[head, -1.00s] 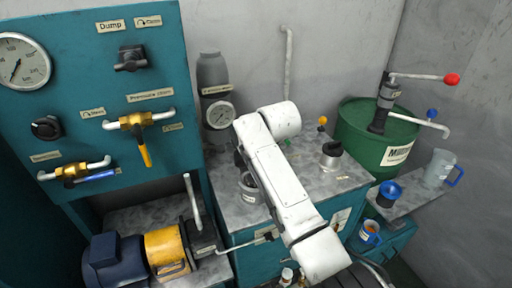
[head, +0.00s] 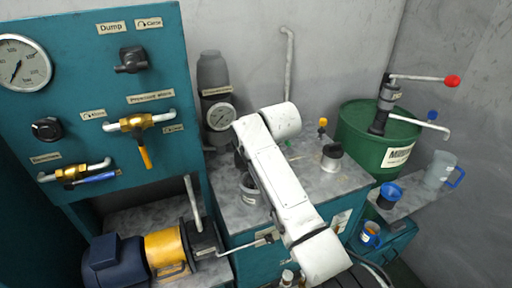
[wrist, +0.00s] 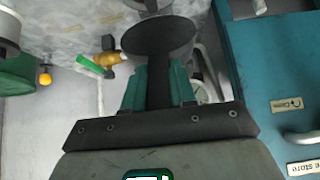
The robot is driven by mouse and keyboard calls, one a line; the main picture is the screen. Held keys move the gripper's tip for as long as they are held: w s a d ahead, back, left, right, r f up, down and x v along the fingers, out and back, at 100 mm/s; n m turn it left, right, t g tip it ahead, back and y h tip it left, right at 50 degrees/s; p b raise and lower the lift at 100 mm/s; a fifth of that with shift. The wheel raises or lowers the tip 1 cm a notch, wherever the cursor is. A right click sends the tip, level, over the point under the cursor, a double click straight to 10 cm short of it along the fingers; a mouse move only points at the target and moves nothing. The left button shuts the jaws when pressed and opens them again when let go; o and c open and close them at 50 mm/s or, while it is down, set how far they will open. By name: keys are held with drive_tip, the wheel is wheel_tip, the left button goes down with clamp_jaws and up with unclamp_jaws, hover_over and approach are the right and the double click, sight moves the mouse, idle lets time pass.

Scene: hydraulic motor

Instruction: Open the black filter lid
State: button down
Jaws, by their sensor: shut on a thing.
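The black filter lid (wrist: 158,37) shows in the wrist view as a dark round disc at the top middle, just beyond my fingertips. A dark bar runs from it down between my fingers. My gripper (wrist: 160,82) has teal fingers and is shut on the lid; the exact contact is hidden. In the head view my white arm hides the gripper and most of the lid. A grey metal pot with a label, seemingly the filter body (head: 249,188), stands on the bench left of my arm. I cannot tell how far the lid is tilted.
A teal panel (head: 85,140) with valves and gauges stands at the left. A grey tank with a gauge (head: 219,116) is behind the pot. A green drum (head: 373,142) with a pump stands at the right. A brass valve with green handle (wrist: 104,62) is near the lid.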

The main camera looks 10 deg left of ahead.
drive_tip(key=c, duration=1.3)
unclamp_jaws()
drive_tip(key=shift+w+a+r+t+y, duration=0.2)
drive_tip(key=shift+w+r, duration=0.1)
drive_tip(key=shift+r, duration=0.15)
drive_tip(key=shift+w+a+r+t+y, duration=0.1)
drive_tip(key=shift+w+a+r+t, duration=0.15)
drive_tip(key=shift+r, duration=0.2)
drive_tip(key=shift+o, duration=0.9)
drive_tip(key=shift+s+d+f+g, duration=0.35)
drive_tip(key=shift+s+f, duration=0.05)
drive_tip(key=shift+f, duration=0.15)
drive_tip(key=shift+o, duration=0.8)
drive_tip(key=shift+w+f, duration=0.1)
drive_tip(key=shift+f, duration=0.1)
drive_tip(key=shift+o, duration=0.2)
drive_tip(key=shift+r+p, duration=0.1)
drive_tip(key=shift+p, duration=0.3)
drive_tip(key=p+v, duration=0.4)
drive_tip(key=p, duration=0.2)
drive_tip(key=shift+w+a+r, duration=0.1)
drive_tip(key=shift+a+r, duration=0.05)
drive_tip(key=shift+r, duration=0.15)
drive_tip(key=w+a+r+v, duration=0.1)
drive_tip(key=v, duration=0.6)
drive_tip(key=shift+s+d+r, duration=0.1)
drive_tip(key=shift+r, duration=0.05)
drive_tip(key=shift+r, duration=0.1)
